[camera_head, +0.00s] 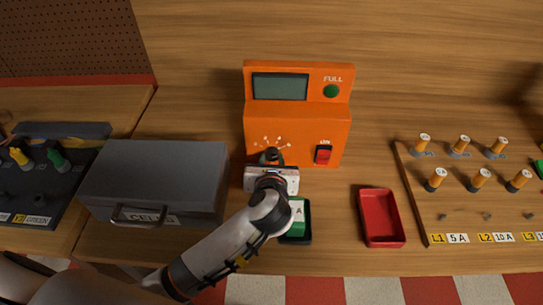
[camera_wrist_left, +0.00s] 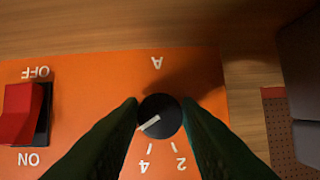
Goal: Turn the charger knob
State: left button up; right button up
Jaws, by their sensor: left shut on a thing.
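The orange charger (camera_head: 297,122) stands on the wooden bench with a grey display (camera_head: 280,87). Its round black knob (camera_wrist_left: 160,116) has a white pointer line. In the left wrist view the pointer slants to the lower left, beside the upside-down 4. My left gripper (camera_head: 271,160) is at the charger's lower left front, and its dark fingers (camera_wrist_left: 160,118) are shut on the knob from both sides. In the head view the gripper mostly hides the knob. A red switch (camera_head: 323,154) is right of the knob; it also shows in the left wrist view (camera_wrist_left: 22,112). My right gripper is not seen.
A green cell (camera_head: 298,218) marked A sits in a black holder below the charger, partly behind my left arm. A grey cells case (camera_head: 155,175) is left, an empty red tray (camera_head: 381,217) right. Several orange posts stand on a board (camera_head: 460,213) further right.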

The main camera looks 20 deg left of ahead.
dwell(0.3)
pick_arm(q)
jog(key=o, duration=1)
jog(key=shift+c, duration=0.2)
jog(key=b+v, duration=0.1)
jog(key=v, duration=1.1)
jog(key=shift+d, duration=0.1)
